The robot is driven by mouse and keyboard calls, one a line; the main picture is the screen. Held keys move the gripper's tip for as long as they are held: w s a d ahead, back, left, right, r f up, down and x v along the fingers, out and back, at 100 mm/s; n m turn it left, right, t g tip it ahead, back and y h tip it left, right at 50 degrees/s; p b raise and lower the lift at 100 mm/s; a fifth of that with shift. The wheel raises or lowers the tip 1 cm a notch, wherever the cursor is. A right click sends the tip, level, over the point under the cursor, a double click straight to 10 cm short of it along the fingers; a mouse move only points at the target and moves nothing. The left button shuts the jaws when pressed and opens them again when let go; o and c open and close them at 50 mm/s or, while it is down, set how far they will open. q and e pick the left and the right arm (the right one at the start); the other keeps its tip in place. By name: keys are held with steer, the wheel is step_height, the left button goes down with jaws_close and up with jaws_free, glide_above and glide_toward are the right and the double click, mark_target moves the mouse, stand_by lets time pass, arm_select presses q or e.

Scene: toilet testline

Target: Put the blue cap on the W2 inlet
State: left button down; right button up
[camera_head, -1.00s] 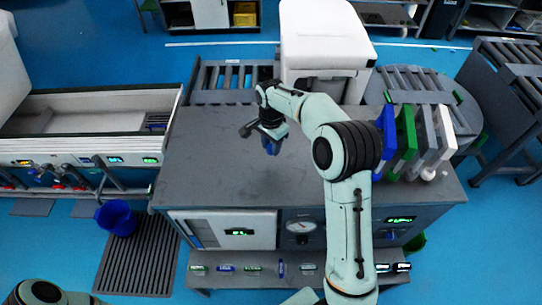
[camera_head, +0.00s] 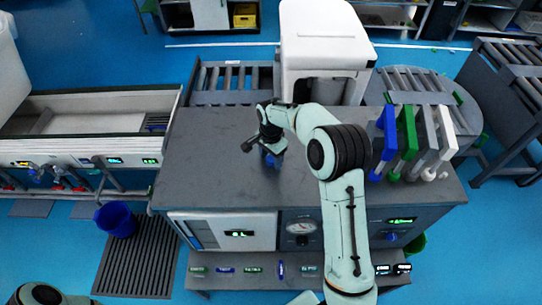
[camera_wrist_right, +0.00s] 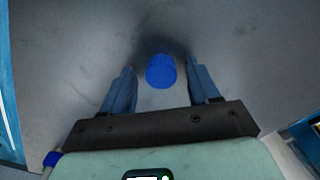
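The blue cap (camera_wrist_right: 160,71) shows in the right wrist view as a small round blue piece on the grey bench top. My right gripper (camera_wrist_right: 162,84) is open, with one finger on each side of the cap and a visible gap on both sides. In the head view my right gripper (camera_head: 271,157) is low over the middle of the grey bench (camera_head: 210,150); blue shows at its tip, and I cannot tell cap from fingers there. My left gripper is out of view. I cannot make out which fitting is the W2 inlet.
Blue (camera_head: 386,140), green (camera_head: 406,140) and white (camera_head: 445,140) upright panels stand at the bench's right end. A white toilet-like unit (camera_head: 325,35) stands behind. A trough with pipes is at left, and a blue bucket (camera_head: 117,219) on the floor. The bench's left part is clear.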

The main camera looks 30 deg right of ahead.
steer(key=shift+r, duration=0.1)
step_height(320, 180, up, 11)
steer(key=p, duration=0.1)
steer(key=shift+r, duration=0.15)
steer(key=shift+o, duration=0.6)
steer(key=shift+r, duration=0.3)
steer(key=y, duration=0.2)
glide_above(271, 158)
steer(key=f, duration=0.4)
steer(key=d+f+p, duration=0.1)
steer(key=f, duration=0.1)
steer(key=shift+s+f, duration=0.25)
steer(key=f, duration=0.3)
steer(key=a+f, duration=0.1)
steer(key=f, duration=0.1)
steer(key=shift+w+f, duration=0.2)
steer(key=shift+f, duration=0.1)
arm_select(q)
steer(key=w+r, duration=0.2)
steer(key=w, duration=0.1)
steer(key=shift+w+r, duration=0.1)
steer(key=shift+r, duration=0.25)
arm_select(e)
steer(key=c, duration=1.2)
steer(key=shift+r, duration=0.1)
